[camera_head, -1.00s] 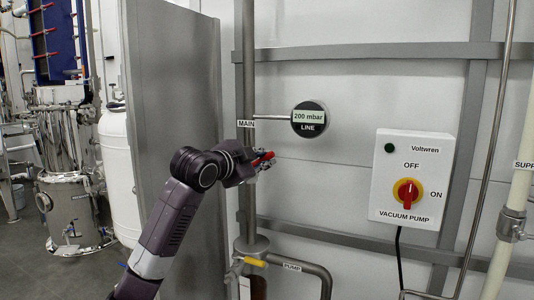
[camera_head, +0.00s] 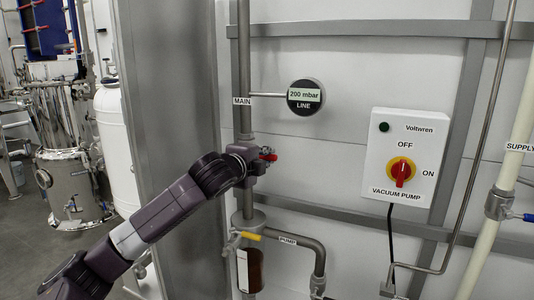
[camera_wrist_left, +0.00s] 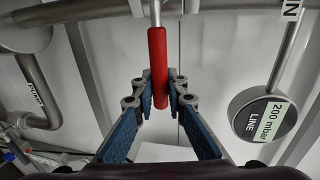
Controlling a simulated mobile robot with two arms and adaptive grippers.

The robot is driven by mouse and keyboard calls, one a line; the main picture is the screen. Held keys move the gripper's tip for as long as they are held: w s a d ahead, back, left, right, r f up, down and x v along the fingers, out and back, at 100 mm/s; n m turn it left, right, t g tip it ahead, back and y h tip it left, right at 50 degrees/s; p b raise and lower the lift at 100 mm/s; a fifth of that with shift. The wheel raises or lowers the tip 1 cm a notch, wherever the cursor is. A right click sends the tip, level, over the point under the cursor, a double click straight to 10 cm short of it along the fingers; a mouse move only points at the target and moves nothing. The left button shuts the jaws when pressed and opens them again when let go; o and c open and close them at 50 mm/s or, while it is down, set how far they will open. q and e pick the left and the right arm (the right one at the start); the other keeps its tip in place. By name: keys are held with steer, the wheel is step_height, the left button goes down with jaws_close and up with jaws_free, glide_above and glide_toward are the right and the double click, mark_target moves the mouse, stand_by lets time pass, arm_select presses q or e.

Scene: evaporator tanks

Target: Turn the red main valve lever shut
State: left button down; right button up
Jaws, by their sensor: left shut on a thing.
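The red main valve lever (camera_head: 269,153) is on the vertical grey pipe, below the MAIN label (camera_head: 242,101). My right gripper is not in view.
The round LINE gauge (camera_head: 305,97) reads 200 mbar. The vacuum pump switch box (camera_head: 404,155) is to the right. A grey panel (camera_head: 170,150) stands close left of the arm.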

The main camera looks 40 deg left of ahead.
arm_select(q)
steer(key=shift+f, duration=0.35)
steer(key=c, duration=1.9)
jaws_free()
steer(key=shift+r, duration=0.1)
steer(key=shift+c, duration=0.2)
steer(key=shift+r, duration=0.1)
steer(key=v, duration=1.2)
